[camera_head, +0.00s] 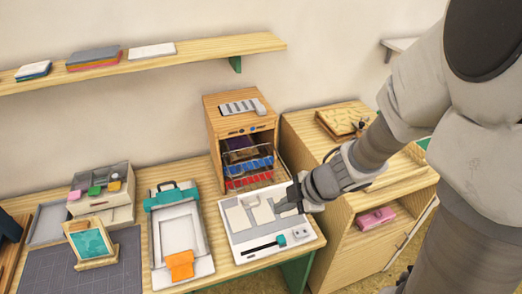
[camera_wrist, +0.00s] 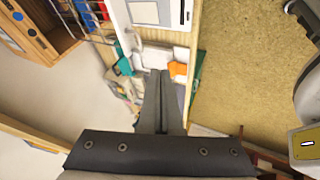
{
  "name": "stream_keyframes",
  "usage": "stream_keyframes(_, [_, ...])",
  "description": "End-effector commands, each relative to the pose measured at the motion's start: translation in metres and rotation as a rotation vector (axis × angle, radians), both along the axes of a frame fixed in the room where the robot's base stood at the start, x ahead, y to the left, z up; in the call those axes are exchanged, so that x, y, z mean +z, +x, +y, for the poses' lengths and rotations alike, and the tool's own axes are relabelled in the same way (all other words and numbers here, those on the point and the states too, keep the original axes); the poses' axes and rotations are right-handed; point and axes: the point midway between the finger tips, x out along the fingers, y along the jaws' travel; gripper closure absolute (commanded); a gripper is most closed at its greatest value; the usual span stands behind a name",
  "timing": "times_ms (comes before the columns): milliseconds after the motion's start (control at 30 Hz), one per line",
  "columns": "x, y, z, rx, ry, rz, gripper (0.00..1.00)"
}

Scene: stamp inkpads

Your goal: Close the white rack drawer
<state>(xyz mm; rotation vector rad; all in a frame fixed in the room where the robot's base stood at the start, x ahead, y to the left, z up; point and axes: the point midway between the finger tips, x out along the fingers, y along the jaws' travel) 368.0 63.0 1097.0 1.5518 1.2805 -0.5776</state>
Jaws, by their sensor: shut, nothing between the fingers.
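The wooden cabinet (camera_head: 212,125) stands at the back of the table with its front open. Inside are stacked wire racks: a pale, whitish one (camera_head: 240,155) above a blue one (camera_head: 262,163) and a red one (camera_head: 262,178). The whitish rack appears to stick out past the cabinet front; how far is hard to tell. Wire racks also show at the wrist view's upper left (camera_wrist: 75,22). My gripper (camera_head: 283,207) is shut and empty, to the right of and in front of the racks, over the white panelled device. Its closed fingers show in the wrist view (camera_wrist: 160,73).
The white device (camera_head: 240,243) lies in front of the cabinet. A white tray with teal clamp (camera_head: 192,265) and a small drawer unit with inkpads (camera_head: 118,213) are left. A wooden side cabinet (camera_head: 345,250) stands right. A wall shelf (camera_head: 190,55) runs above.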

Motion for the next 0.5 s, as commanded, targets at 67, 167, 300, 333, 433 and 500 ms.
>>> stream_keyframes(67, [-0.008, 0.001, 0.003, 0.006, 0.000, 0.003, 1.00])
stream_keyframes(167, [-0.021, 0.005, 0.009, 0.006, 0.000, 0.002, 1.00])
stream_keyframes(300, [-0.045, 0.014, 0.020, 0.006, -0.001, 0.003, 1.00])
stream_keyframes(333, [-0.050, 0.016, 0.023, 0.004, -0.001, 0.002, 1.00])
stream_keyframes(433, [-0.066, 0.022, 0.032, 0.005, 0.000, 0.001, 1.00])
stream_keyframes(500, [-0.077, 0.027, 0.037, 0.004, -0.001, 0.001, 1.00])
